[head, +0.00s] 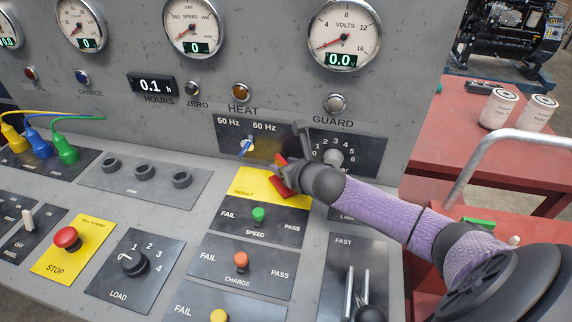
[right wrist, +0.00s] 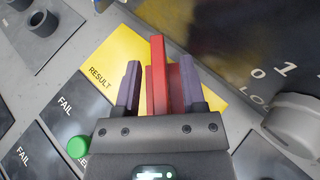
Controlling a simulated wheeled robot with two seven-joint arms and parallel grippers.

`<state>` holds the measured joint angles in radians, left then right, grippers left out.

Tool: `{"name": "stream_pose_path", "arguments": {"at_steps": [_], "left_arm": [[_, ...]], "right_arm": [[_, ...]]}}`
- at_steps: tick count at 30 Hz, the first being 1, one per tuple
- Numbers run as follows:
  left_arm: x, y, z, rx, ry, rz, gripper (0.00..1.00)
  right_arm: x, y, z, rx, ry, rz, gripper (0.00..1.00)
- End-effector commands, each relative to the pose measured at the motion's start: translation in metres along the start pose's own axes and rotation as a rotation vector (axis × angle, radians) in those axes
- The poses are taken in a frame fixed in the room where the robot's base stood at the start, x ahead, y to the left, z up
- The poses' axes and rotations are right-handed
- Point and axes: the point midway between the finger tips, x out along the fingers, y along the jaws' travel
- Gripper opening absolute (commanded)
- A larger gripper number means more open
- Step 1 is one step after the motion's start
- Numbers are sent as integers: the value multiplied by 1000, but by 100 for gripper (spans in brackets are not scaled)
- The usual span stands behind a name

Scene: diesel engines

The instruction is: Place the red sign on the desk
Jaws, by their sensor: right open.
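The red sign (head: 283,184) is at the yellow RESULT plate on the sloping grey console desk (head: 208,213). In the right wrist view the red sign (right wrist: 158,68) stands up between the two purple fingers of my right gripper (right wrist: 161,82), with a gap on each side. My right gripper (head: 288,164) is open around it, just above the plate. The gripper hides part of the sign in the head view, and I cannot tell whether the sign's base touches the plate. My left gripper is not in view.
A red table (head: 430,135) with two white filters (head: 498,108) stands at right.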

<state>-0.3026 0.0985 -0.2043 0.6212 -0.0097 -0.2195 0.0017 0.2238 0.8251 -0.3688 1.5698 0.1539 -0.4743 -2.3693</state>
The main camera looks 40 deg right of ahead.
Motion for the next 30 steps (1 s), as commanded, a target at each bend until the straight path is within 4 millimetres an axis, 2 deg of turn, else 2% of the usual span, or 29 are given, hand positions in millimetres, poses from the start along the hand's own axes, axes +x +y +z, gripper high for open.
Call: {"name": "stream_pose_path", "arguments": {"at_steps": [2, 5, 12, 18, 23, 30], "left_arm": [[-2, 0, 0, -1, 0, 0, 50], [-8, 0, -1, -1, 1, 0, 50], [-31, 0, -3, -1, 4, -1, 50], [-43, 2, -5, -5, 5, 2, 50], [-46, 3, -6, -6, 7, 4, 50], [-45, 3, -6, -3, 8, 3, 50]], "right_arm": [[-2, 0, 3, 1, 0, 0, 52], [-15, 0, 3, -1, 2, 0, 52], [-72, 0, 4, -2, 4, 2, 52], [-108, 0, 3, 1, 3, 0, 52], [-120, 0, 3, 0, 0, 0, 52], [-121, 0, 2, 1, -1, 0, 52]]}}
